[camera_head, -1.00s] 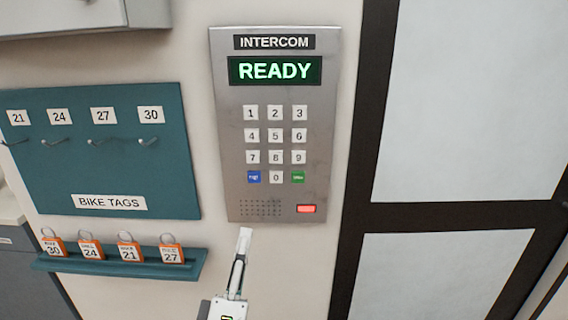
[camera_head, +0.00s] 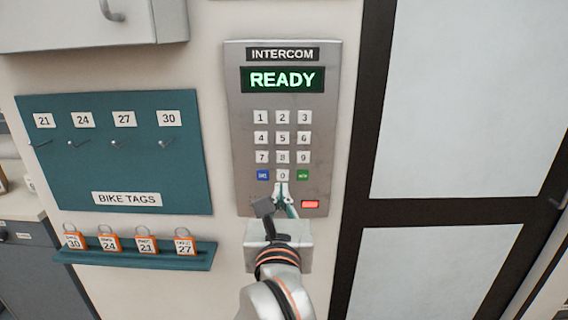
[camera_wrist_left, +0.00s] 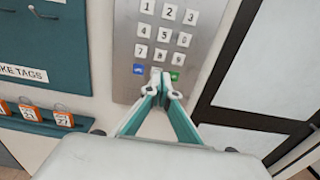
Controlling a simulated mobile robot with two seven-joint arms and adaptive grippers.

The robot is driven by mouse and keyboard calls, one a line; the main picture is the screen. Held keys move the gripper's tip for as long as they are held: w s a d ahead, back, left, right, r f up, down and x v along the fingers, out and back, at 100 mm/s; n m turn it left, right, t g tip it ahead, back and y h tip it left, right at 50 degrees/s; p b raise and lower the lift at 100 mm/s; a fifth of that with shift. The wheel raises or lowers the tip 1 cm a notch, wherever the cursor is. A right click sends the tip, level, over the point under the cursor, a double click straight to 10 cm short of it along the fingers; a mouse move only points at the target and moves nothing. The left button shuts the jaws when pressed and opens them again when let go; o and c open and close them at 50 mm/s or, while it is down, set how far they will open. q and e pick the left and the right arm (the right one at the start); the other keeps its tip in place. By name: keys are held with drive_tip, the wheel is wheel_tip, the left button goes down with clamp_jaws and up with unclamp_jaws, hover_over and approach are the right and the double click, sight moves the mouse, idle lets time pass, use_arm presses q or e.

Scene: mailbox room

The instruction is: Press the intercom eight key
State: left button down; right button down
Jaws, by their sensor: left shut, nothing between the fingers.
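The grey intercom panel (camera_head: 240,130) hangs on the wall, with a green screen reading READY (camera_head: 282,79). Its eight key (camera_head: 282,157) is a white square in the middle of the third row; it also shows in the left wrist view (camera_wrist_left: 160,55). My left gripper (camera_head: 280,187) is shut and empty, its tips pointing up at the panel just below the zero key (camera_head: 283,175). In the left wrist view the closed tips (camera_wrist_left: 160,72) overlap the zero key's place, below the eight key. I cannot tell whether they touch the panel. My right gripper is not in view.
A teal bike tags board (camera_head: 110,150) with hooks is left of the panel, and a shelf (camera_head: 140,255) with several orange tags is below it. A dark-framed door (camera_head: 365,150) is on the right. A grey box (camera_head: 95,22) is at upper left.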

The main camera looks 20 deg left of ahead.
use_arm(q)
drive_tip(key=b, duration=0.3)
approach(281, 155)
drive_tip(key=x, duration=0.5)
drive_tip(key=shift+w+d+f, duration=0.1)
drive_tip(key=shift+w+f, duration=0.15)
drive_tip(key=shift+f, duration=0.1)
drive_tip(key=shift+w, duration=0.7)
drive_tip(key=shift+a+r, duration=0.1)
drive_tip(key=shift+a, duration=0.15)
drive_tip(key=shift+w+a, duration=0.2)
drive_tip(key=shift+w, duration=0.45)
drive_tip(key=shift+s+r, duration=0.15)
drive_tip(key=shift+r, duration=0.05)
drive_tip(key=shift+a+r, duration=0.1)
